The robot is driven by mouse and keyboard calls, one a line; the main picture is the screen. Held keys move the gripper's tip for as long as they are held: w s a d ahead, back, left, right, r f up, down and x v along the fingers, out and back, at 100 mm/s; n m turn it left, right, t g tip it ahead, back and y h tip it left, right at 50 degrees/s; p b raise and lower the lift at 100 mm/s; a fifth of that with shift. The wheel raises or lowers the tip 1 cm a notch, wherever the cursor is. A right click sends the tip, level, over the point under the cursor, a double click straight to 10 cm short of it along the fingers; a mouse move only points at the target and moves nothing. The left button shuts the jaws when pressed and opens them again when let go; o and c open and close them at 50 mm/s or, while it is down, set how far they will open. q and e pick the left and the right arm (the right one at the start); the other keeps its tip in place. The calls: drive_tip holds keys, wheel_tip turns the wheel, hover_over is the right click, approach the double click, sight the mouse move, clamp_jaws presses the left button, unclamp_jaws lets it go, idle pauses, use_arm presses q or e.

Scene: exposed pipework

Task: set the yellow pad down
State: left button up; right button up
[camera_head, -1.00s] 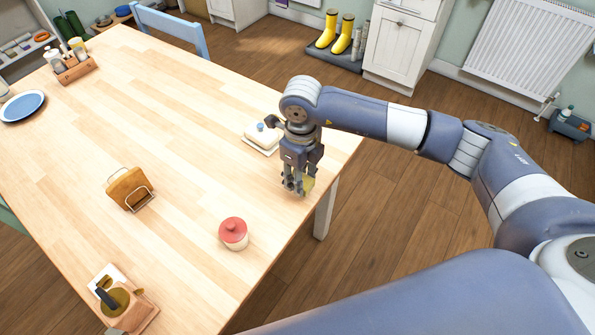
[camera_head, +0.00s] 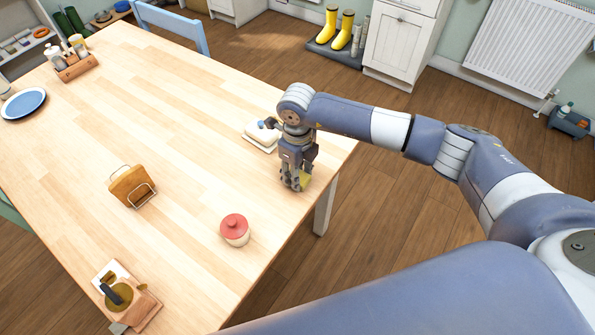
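My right gripper (camera_head: 295,184) points down at the right edge of the wooden table (camera_head: 180,140). The fingers hide the rest. The pad is at or just above the tabletop; I cannot tell whether it touches. My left gripper is not in view.
A wooden holder (camera_head: 131,187) is further left. The table between them is bare.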

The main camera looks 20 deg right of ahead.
drive_tip(key=o, duration=0.4)
drive_tip(key=shift+r+p, duration=0.3)
drive_tip(key=shift+w+r, duration=0.1)
drive_tip(key=shift+r, duration=0.3)
wheel_tip(320, 180, up, 11)
drive_tip(key=shift+b, duration=0.8)
